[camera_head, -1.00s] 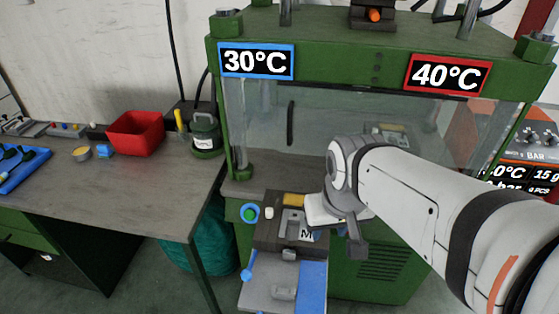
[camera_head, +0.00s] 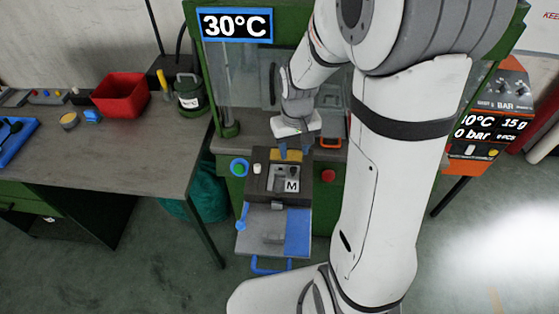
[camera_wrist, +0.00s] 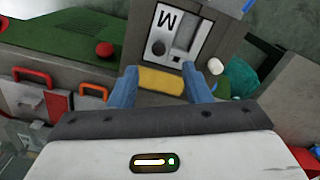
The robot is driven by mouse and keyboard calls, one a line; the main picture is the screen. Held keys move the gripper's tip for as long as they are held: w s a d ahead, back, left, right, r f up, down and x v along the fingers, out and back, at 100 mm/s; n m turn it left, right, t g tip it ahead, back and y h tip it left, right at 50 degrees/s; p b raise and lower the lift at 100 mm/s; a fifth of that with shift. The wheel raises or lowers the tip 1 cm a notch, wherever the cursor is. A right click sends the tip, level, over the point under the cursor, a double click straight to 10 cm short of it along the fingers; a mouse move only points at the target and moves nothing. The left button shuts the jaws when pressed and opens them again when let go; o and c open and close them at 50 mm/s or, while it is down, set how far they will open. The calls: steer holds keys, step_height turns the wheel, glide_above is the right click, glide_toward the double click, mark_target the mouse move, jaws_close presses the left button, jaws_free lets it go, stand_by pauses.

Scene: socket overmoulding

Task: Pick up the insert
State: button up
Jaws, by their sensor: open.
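A yellow piece (camera_head: 287,155), which looks like the insert, lies at the back edge of a dark fixture block (camera_head: 262,180) in front of the press. The block's top has a metal plate marked "M" (camera_head: 291,186). My gripper (camera_head: 297,146) is open, with its blue fingers pointing down just above the yellow piece. In the wrist view my gripper (camera_wrist: 160,68) has one finger on each side of the yellow piece (camera_wrist: 161,81), with nothing seen clasped. Contact cannot be told. The "M" plate also shows in the wrist view (camera_wrist: 172,35).
A red button (camera_head: 327,176) is right of the block, and a green button (camera_head: 239,168) and white knob (camera_head: 257,169) are left. An orange handle (camera_head: 330,143) stands close to my gripper. The bench (camera_head: 140,150) at left carries a red bin (camera_head: 120,97).

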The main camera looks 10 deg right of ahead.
mark_target(293, 168)
steer(key=shift+w+d+f+p, duration=0.15)
steer(key=shift+f+p, duration=0.2)
steer(key=shift+f, duration=1.65)
steer(key=shift+w+a+f+p, duration=0.1)
steer(key=shift+f+p, duration=0.2)
steer(key=shift+f, duration=1.7)
steer(key=shift+c, duration=0.4)
jaws_close()
